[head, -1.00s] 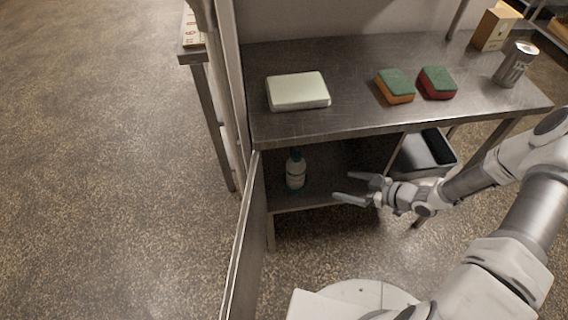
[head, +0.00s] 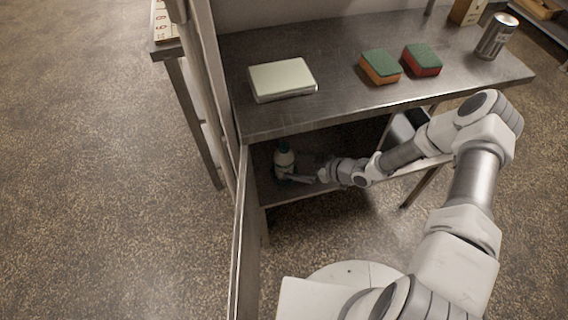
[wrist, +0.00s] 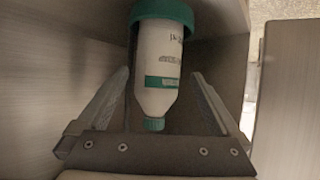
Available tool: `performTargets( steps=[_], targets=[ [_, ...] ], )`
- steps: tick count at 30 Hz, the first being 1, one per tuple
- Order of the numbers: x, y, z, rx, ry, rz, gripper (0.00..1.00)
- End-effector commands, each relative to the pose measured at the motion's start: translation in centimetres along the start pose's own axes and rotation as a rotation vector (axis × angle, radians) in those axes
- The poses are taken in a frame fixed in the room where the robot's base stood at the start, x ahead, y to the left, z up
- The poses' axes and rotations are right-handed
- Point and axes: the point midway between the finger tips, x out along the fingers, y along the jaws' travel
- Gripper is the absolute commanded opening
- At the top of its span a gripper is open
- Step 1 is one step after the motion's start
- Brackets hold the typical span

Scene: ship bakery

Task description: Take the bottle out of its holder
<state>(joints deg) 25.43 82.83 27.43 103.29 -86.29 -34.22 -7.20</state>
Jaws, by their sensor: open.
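The bottle (head: 284,160) is white with green and stands on the lower shelf, inside the left end of the metal table. In the wrist view the bottle (wrist: 158,65) appears upside down, its small green cap toward my gripper. A green ring-shaped holder (wrist: 162,12) surrounds its far end. My gripper (head: 303,179) has reached under the tabletop beside the bottle. In the wrist view the fingers of my gripper (wrist: 161,76) are open, one on each side of the bottle, with small gaps visible. In the head view the holder is mostly hidden by my gripper and shadow.
An open door panel (head: 243,235) stands upright left of the shelf opening.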

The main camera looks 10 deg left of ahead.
Motion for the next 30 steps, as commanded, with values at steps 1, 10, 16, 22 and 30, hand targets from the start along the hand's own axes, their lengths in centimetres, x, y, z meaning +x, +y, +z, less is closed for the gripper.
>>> performTargets(
  steps=[1,10,16,22,30],
  targets=[
    [0.5,0.0,0.1,0.0,-0.001,0.0,1.0],
    [3.5,0.1,0.4,0.001,0.0,0.0,1.0],
    [5.9,0.2,0.3,0.0,0.0,-0.001,1.0],
    [6.1,0.3,0.2,-0.001,-0.001,0.0,1.0],
    [6.1,0.2,0.3,-0.001,-0.001,0.0,0.64]
  ],
)
